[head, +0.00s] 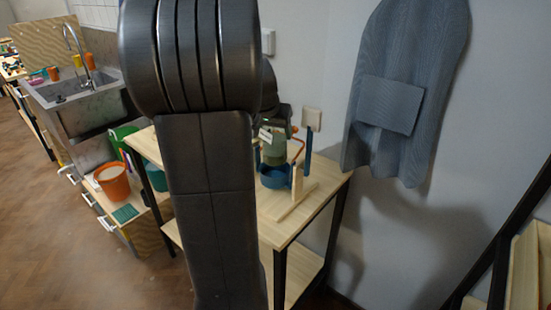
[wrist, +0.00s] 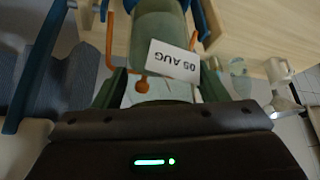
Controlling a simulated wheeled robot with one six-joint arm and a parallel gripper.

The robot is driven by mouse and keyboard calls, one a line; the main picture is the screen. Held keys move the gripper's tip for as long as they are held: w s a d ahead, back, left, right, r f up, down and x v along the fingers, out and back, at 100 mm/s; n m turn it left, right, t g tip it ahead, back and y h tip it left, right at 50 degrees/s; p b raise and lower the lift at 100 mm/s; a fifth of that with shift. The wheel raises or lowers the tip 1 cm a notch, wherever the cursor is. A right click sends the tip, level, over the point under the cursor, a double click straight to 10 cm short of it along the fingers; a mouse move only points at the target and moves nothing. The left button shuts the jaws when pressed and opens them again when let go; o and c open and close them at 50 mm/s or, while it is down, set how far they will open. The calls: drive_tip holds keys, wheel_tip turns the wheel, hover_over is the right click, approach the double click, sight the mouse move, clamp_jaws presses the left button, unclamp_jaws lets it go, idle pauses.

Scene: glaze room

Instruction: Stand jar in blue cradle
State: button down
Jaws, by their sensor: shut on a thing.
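The green jar (head: 273,152) is upright above a wooden stand in the head view, with orange wire at its side. In the wrist view the jar (wrist: 158,30) carries a white "05 AUG" label, between orange wire pieces. My gripper (wrist: 160,88) is shut on the jar's upper end; in the head view it is largely behind my arm. The blue cradle (head: 274,178) is directly below the jar, and part of the cradle (wrist: 207,22) shows beside the jar's far end. I cannot tell whether the jar's base rests in it.
The stand has a blue post (head: 308,150) and wooden strips on the wooden table (head: 310,205). A grey apron (head: 405,90) hangs on the wall at right. An orange bucket (head: 114,184) and a steel sink (head: 85,105) are at left. Small white pieces (wrist: 278,70) lie right of the jar.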

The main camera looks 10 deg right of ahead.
sight(273, 150)
drive_tip(key=shift+f, duration=3.35)
drive_tip(key=shift+f, duration=0.1)
drive_tip(key=c, duration=0.6)
unclamp_jaws()
drive_tip(key=shift+o, duration=0.4)
drive_tip(key=shift+r, duration=0.2)
drive_tip(key=v, duration=1.2)
drive_tip(key=shift+f, duration=0.15)
